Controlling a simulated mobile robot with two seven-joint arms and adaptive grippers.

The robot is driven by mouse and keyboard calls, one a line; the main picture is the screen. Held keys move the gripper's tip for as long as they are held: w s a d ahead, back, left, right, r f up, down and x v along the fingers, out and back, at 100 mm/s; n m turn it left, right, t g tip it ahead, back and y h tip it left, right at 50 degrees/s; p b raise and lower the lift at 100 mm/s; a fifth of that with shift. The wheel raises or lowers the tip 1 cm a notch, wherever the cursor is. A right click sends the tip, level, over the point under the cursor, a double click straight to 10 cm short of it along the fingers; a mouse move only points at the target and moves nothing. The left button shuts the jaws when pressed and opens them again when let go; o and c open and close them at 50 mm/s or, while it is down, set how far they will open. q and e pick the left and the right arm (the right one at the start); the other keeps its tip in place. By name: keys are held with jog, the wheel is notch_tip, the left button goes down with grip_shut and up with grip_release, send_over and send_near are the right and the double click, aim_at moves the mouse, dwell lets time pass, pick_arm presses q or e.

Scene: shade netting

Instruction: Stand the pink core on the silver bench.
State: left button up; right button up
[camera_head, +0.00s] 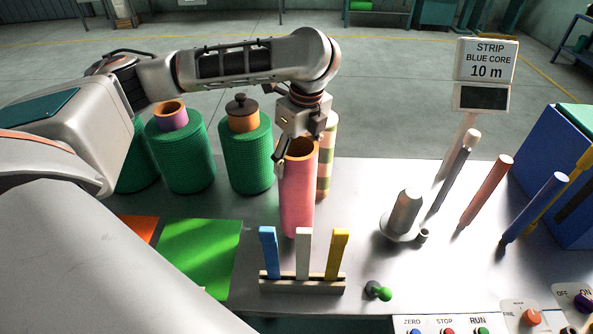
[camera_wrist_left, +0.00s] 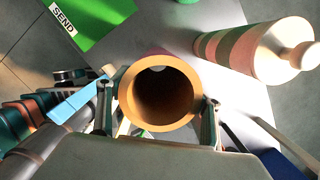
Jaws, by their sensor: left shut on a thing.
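The pink core (camera_head: 297,200) is an upright hollow tube with an orange inside. My left gripper (camera_head: 297,150) is shut on its upper rim from above. In the left wrist view the open end of the core (camera_wrist_left: 160,97) faces the camera, between the two fingers of my left gripper (camera_wrist_left: 158,108). The silver bench (camera_head: 352,205) lies under it. The core's lower end is near the bench top, behind the rack of coloured strips; I cannot tell whether it touches. My right gripper is not in view.
A striped post (camera_head: 326,165) stands just behind the core at right. Green netting rolls (camera_head: 247,155) stand at left. The rack (camera_head: 302,283) holds blue, white and yellow strips in front. A green mat (camera_head: 197,255) is at left. Several slanted rods stand at right.

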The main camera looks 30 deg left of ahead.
pick_arm(q)
jog(key=shift+f, duration=2.2)
jog(key=o, duration=2.1)
jog(key=shift+f, duration=0.15)
notch_tip(320, 180, up, 12)
jog(key=d, duration=0.1)
jog(key=shift+s+d, duration=0.25)
jog(key=shift+d, duration=0.15)
jog(key=shift+s, duration=0.1)
